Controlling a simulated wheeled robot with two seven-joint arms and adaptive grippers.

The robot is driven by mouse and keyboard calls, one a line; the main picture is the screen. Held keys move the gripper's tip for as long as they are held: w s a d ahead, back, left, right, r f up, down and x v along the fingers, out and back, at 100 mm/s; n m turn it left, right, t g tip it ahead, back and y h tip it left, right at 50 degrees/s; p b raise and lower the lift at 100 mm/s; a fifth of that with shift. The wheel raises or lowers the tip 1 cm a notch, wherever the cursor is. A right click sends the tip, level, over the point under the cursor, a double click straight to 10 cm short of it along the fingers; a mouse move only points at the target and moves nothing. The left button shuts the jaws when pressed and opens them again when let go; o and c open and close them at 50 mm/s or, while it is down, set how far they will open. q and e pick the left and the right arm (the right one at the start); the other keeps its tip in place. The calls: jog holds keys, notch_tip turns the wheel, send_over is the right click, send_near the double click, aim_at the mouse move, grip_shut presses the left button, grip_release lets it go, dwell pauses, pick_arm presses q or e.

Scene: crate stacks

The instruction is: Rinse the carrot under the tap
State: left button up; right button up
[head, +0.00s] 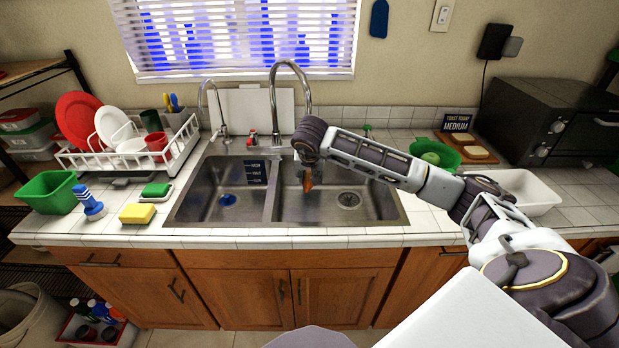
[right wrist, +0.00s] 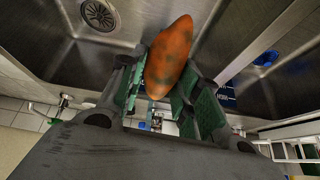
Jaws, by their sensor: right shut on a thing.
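My right gripper (head: 305,170) hangs over the right basin of the sink (head: 330,210), below the tall curved tap (head: 290,68). It is shut on the carrot (head: 308,184), whose orange tip points down into the basin. In the right wrist view the carrot (right wrist: 170,56) sits between the green finger pads of the gripper (right wrist: 164,84) and shows darker specks. I see no clear water stream; the arm hides part of the tap's outlet area. My left gripper is not in view.
A smaller tap (head: 210,95) stands at the left basin. A dish rack (head: 100,160), a green tub (head: 50,192), a brush (head: 88,205) and sponges (head: 138,213) are on the left. A green colander (head: 440,158), white tray (head: 530,190) and toaster oven (head: 540,115) are on the right.

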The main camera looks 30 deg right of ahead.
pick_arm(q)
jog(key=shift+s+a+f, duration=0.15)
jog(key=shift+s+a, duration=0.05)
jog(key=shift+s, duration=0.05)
pick_arm(e)
jog(key=w+d, duration=0.5)
jog(key=w, duration=0.4)
jog(key=shift+d, duration=0.25)
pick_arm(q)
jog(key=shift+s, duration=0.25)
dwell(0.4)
pick_arm(e)
jog(key=shift+d, duration=0.1)
jog(key=shift+s+d, duration=0.25)
jog(key=shift+d, duration=0.05)
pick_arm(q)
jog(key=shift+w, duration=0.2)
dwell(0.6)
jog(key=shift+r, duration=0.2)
pick_arm(e)
jog(key=shift+w+a, duration=0.25)
jog(key=shift+a, duration=0.15)
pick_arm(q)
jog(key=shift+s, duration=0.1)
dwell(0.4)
